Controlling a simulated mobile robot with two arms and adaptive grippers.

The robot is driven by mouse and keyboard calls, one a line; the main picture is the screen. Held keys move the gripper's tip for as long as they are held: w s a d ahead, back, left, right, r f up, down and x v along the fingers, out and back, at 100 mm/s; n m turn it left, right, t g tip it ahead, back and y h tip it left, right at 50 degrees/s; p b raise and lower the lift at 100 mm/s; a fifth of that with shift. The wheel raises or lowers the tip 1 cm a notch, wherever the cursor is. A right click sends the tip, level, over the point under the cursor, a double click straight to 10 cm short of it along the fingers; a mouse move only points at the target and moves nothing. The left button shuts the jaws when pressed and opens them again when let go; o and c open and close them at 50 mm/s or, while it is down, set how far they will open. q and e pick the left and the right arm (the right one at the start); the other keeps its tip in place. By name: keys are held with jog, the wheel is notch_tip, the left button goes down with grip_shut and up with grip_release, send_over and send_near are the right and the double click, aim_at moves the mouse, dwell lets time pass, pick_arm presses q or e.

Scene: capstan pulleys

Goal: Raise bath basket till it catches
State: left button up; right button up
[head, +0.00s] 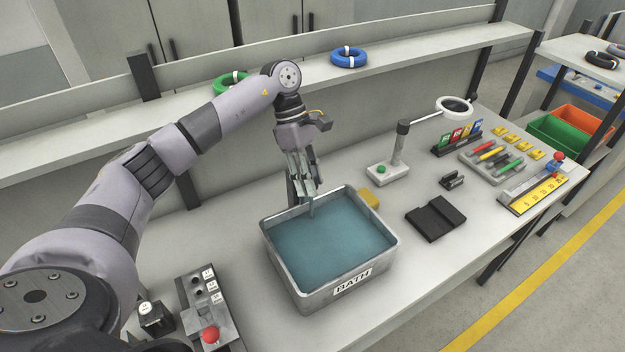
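The bath (378,268) is a grey metal tub labelled "BATH", filled with blue-green liquid, in the middle of the bench in the head view. No basket can be made out; the liquid's surface looks unbroken apart from my gripper's area. My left gripper (309,196) points down at the bath's back rim, with its fingertips low over the liquid. A thin grey-green piece shows at the fingertips; I cannot tell whether it is a finger or something held. A dark upright part stands just left of the fingers, partly hidden. My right gripper is out of view.
A control box with a red knob (210,335) is at front left. Blue (349,57) and green (229,83) rings lie on the back shelf.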

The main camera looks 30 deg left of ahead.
pick_arm(q)
jog(key=shift+x, duration=0.9)
grip_shut()
